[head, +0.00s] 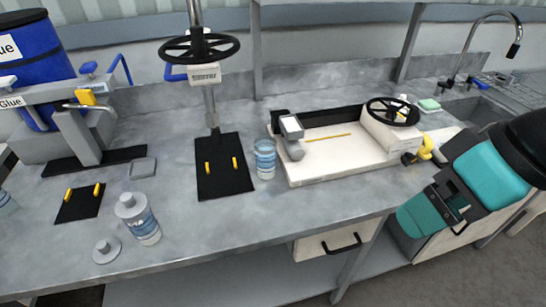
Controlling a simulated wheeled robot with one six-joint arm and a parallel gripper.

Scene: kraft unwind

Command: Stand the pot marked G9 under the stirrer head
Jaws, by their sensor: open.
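The stirrer stands at the back centre, with a black handwheel (199,48) on a steel column over a black base plate (222,185). Two yellow pegs stand on that plate, with bare plate between them. A clear pot (265,160) with a blue band stands just right of the plate. A grey-capped pot (138,218) with a blue label stands front left. Another pot (6,203) is cut off by the left edge. I cannot read G9 on any of them. My gripper (424,212) is at the right, open, dark and teal, apart from the pots; its fingertips are unclear.
A grey disc (106,250) lies near the front edge. A glue station with a blue drum (35,50) and a small pegged plate (80,204) is at the left. A white machine (345,160) with a handwheel stands right of centre. The front middle counter is clear.

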